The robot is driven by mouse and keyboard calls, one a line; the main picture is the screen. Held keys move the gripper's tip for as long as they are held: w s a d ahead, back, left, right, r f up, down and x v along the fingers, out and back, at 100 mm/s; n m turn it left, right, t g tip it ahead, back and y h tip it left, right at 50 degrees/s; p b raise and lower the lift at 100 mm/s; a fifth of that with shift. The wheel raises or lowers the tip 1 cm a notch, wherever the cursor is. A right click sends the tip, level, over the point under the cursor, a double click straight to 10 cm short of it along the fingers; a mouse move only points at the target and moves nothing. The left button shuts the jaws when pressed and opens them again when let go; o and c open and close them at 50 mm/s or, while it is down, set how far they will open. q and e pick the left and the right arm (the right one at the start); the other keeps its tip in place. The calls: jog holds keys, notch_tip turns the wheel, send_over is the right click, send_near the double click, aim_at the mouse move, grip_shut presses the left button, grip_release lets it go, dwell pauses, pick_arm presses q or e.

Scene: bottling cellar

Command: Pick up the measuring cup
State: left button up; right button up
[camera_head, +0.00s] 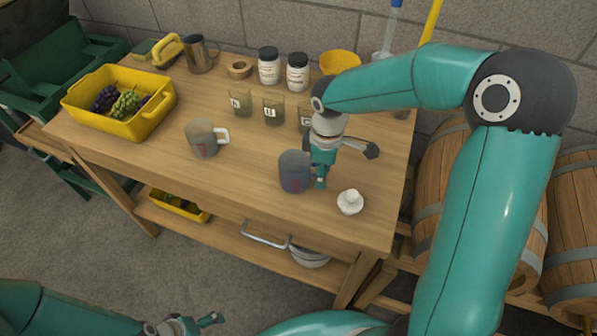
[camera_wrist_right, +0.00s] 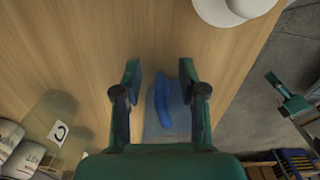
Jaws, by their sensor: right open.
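A grey-blue translucent measuring cup (camera_head: 294,172) with a red mark stands upright near the table's front right. My right gripper (camera_head: 320,172) points down just right of it. In the right wrist view my right gripper (camera_wrist_right: 162,100) is open, with the cup's blue handle (camera_wrist_right: 162,98) between its fingers; contact cannot be told. The gripper hides part of the cup. My left gripper (camera_head: 188,325) is low at the bottom edge, away from the table; its jaw opening is unclear.
A grey mug with a white handle (camera_head: 203,141) stands to the left. A white knobbed object (camera_head: 350,202) sits close by at right. Labelled glasses (camera_head: 273,110) and white jars (camera_head: 298,76) stand behind. A yellow crate (camera_head: 142,122) holds grapes. The front middle is clear.

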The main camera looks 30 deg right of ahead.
jog(key=shift+f, duration=0.2)
grip_shut()
jog(key=shift+r, duration=0.1)
